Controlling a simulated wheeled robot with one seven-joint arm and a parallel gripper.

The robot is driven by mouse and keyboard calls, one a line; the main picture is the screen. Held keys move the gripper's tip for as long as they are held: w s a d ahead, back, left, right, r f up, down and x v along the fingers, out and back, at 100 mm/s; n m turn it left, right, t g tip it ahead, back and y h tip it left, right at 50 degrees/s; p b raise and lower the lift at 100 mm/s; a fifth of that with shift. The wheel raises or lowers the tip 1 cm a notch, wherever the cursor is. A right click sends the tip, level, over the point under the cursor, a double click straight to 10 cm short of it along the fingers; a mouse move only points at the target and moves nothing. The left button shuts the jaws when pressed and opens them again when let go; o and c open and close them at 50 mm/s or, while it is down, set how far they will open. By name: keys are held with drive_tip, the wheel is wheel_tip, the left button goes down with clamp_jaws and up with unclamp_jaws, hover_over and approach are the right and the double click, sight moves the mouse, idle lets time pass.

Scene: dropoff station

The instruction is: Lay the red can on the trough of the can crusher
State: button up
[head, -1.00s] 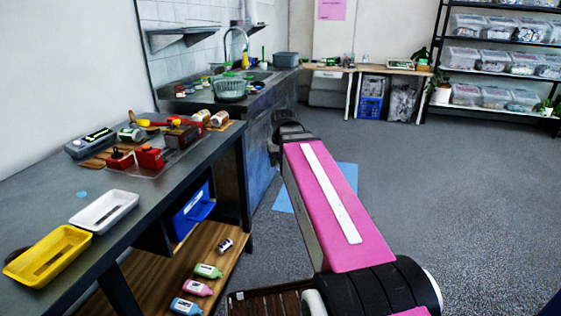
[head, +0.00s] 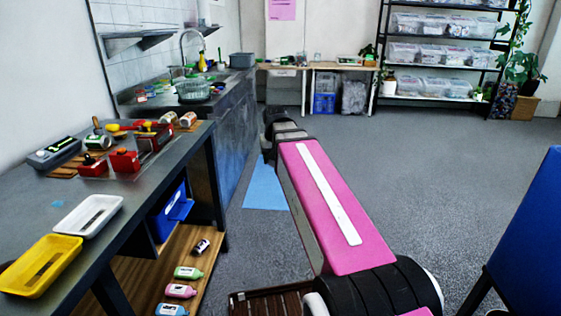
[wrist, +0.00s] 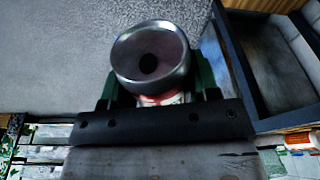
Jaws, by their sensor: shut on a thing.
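My gripper (wrist: 152,92) is shut on a can (wrist: 150,45) in the wrist view, with a dark green finger on each side. The can's metal end, with a dark round opening, faces the camera. A strip of red and white label shows below the rim; most of its side is hidden. In the head view my arm stretches forward over the floor, and the can does not show there. A dark device with red parts (head: 155,137) stands on the left bench; I cannot tell for certain whether it is the can crusher, and its trough is not clear.
The left bench (head: 68,205) also holds a white tray (head: 89,216), a yellow tray (head: 40,266) and red items (head: 124,161). A sink counter (head: 225,95) stands beyond. A blue panel (head: 520,240) is close on the right.

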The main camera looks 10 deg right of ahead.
drive_tip(key=w+a+r, duration=0.2)
drive_tip(key=a, duration=0.4)
drive_tip(key=w+a+r, duration=0.2)
drive_tip(key=a+r, duration=0.1)
drive_tip(key=a, duration=0.3)
wheel_tip(320, 180, up, 16)
drive_tip(key=f+m, duration=0.1)
drive_tip(key=m, duration=0.2)
hover_over(140, 159)
drive_tip(key=shift+h, duration=0.3)
drive_tip(key=shift+s+f, duration=0.15)
drive_tip(key=shift+f, duration=2)
drive_tip(key=shift+s+f, duration=0.2)
drive_tip(key=shift+f, duration=1.95)
drive_tip(key=shift+s+f, duration=0.15)
drive_tip(key=shift+f, duration=2)
drive_tip(key=shift+a, duration=0.1)
drive_tip(key=o, duration=0.8)
drive_tip(key=shift+r, duration=0.1)
